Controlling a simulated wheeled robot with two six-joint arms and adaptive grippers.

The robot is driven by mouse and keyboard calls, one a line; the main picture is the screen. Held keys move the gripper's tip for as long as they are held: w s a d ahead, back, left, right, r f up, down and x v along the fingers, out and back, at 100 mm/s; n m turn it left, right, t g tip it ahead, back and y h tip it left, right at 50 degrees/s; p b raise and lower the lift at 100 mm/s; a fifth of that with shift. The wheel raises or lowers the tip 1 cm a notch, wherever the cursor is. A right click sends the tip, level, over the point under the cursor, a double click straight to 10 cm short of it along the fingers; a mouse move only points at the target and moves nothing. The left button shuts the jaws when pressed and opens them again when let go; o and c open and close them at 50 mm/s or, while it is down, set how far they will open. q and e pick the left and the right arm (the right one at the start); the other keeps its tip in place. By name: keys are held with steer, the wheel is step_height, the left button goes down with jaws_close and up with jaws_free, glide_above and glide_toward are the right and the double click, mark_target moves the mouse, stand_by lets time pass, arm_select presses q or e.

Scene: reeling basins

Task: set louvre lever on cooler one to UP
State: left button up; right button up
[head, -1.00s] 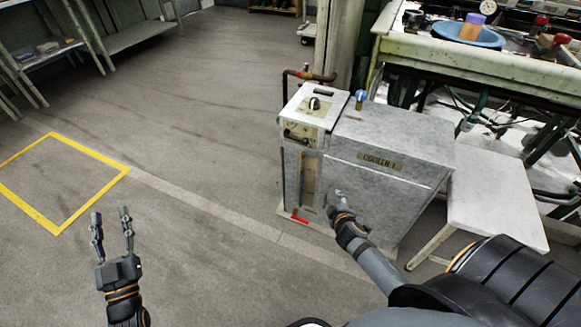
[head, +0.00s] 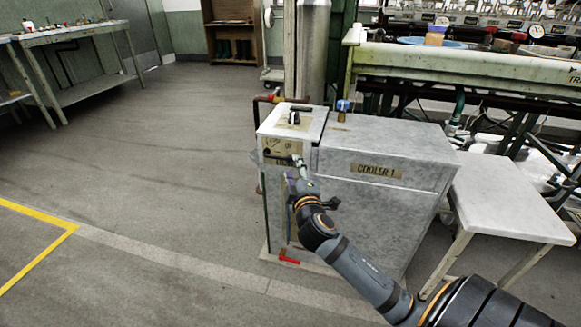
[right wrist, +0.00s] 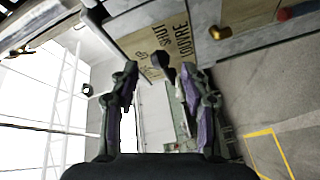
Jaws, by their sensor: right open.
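Cooler one is the grey box (head: 385,150) labelled COOLER 1 in the middle of the head view. Its narrow left end carries a tan label plate (head: 283,146) with UP on it. The dark louvre lever (head: 273,155) sticks out low on that plate. In the right wrist view, the plate (right wrist: 155,38) reads LOUVRE and SHUT, and the lever's black end (right wrist: 162,60) shows between my fingers. My right gripper (right wrist: 160,78) is open around the lever's end; contact cannot be told. In the head view the right gripper (head: 299,164) partly covers the plate's lower edge.
A black knob (head: 294,118) sits on the cooler's top, with a blue-topped valve (head: 342,106) behind it. A red tag (head: 289,261) is low at the front. A white stool (head: 510,205) stands right of the cooler. The floor to the left is clear.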

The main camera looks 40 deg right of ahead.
mark_target(291, 162)
steer(key=shift+b+x, duration=0.35)
steer(key=shift+x, duration=1.65)
steer(key=shift+c, duration=0.3)
jaws_close()
